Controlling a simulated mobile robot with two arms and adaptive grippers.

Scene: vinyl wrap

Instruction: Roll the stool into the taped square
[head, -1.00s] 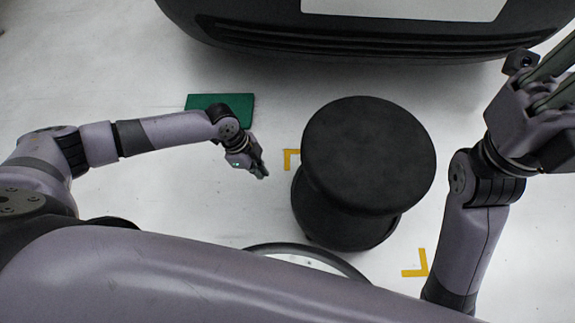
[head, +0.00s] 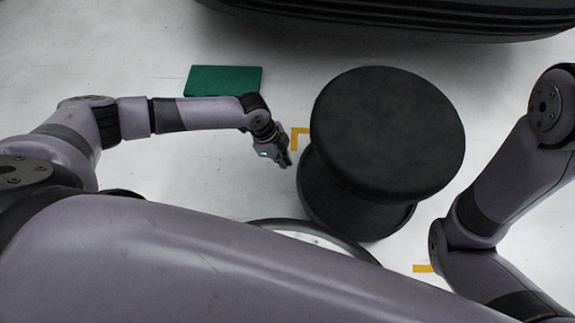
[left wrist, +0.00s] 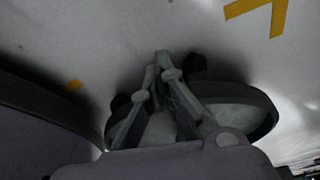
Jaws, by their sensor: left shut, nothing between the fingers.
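The black stool (head: 388,130) has a round seat and a wide round base, and it stands upright right of centre in the head view. A yellow tape corner (head: 296,138) shows at its left side. Another piece of yellow tape (head: 422,268) shows at lower right, partly behind my right arm. The rest of the square is hidden. My left gripper (head: 286,160) is shut and empty, just left of the stool, with a small gap. In the left wrist view its fingers (left wrist: 165,75) are together, with a tape corner (left wrist: 262,14) at upper right. My right gripper is out of view.
A green mat (head: 225,80) lies on the floor beyond my left forearm. A dark car bumper (head: 400,18) crosses the top of the head view. White floor between bumper and stool is clear. A dark curved shape (left wrist: 40,115) fills the left wrist view's left side.

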